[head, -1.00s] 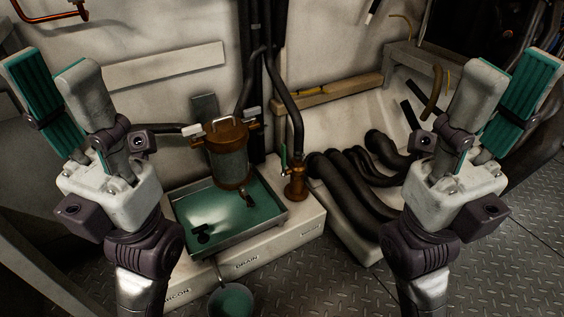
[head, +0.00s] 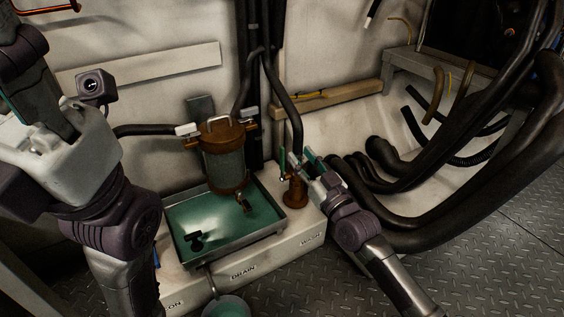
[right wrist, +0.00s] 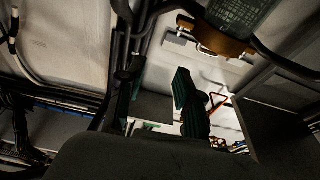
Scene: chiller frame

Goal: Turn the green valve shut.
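The green valve handle (head: 282,159) stands upright beside a brass valve body (head: 295,190) on the right end of the white plinth. My right gripper (head: 311,162) is at the valve's upper right, very close to it; I cannot tell whether it touches. Its teal-padded fingers look spread apart in the right wrist view (right wrist: 158,92), with nothing clearly held between them. The green handle is not clearly made out in that dark view. My left gripper (head: 45,95) is at the far left, away from the valve, its fingertips hidden or cut off.
A brass-topped strainer (head: 225,160) stands left of the valve, over a green-bottomed tray (head: 180,243). Thick black hoses (head: 450,225) curve along the right, close to my right arm. A round pan (head: 227,307) sits below the plinth. Checkered floor is open at lower right.

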